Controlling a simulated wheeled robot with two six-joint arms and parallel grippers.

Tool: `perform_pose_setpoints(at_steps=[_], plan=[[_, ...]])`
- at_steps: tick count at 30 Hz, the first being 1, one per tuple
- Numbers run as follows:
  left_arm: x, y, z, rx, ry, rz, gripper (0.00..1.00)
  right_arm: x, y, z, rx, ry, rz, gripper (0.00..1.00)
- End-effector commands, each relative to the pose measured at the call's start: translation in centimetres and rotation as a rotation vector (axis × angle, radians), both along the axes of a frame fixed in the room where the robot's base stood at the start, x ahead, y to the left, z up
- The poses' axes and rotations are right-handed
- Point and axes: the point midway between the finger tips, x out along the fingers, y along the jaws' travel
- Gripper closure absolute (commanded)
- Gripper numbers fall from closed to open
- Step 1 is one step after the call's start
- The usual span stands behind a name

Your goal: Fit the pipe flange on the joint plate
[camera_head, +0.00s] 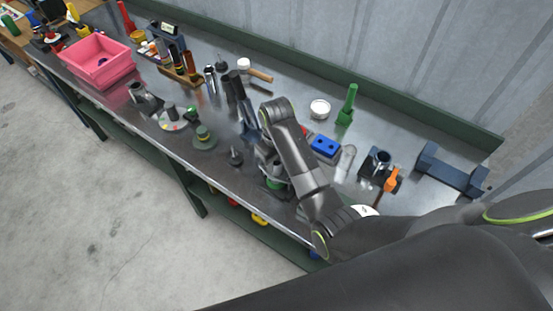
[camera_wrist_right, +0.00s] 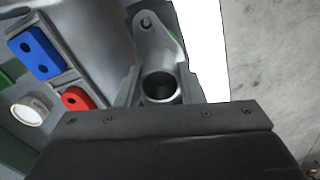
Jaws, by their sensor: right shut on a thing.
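A grey metal pipe flange (camera_wrist_right: 155,43), with a bolt hole in its lug and a round pipe mouth facing the camera, is in my right gripper (camera_wrist_right: 161,88) in the right wrist view. The jaws are shut on it. In the head view my right gripper (camera_head: 268,160) is near the bench's front edge, partly hidden by my arm. Dark metal and a green part (camera_head: 275,184) show just below it. I cannot tell which part is the joint plate, or whether the flange touches anything. My left gripper is not in view.
A blue block (camera_head: 325,146) and a light grey part (camera_head: 345,160) lie right of the gripper. A white round container (camera_head: 320,108) and a green tool (camera_head: 347,105) stand behind. The bench (camera_head: 390,125) is clear towards the back right.

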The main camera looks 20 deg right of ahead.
Motion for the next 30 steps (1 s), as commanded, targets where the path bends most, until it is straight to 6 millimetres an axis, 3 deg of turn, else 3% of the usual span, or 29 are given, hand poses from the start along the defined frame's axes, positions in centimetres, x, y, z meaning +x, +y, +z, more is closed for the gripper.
perform_pose_setpoints(at_steps=[30], plan=[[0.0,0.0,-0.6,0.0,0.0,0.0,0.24,0.0,0.0,-2.3,0.0,0.0,0.0,0.85]])
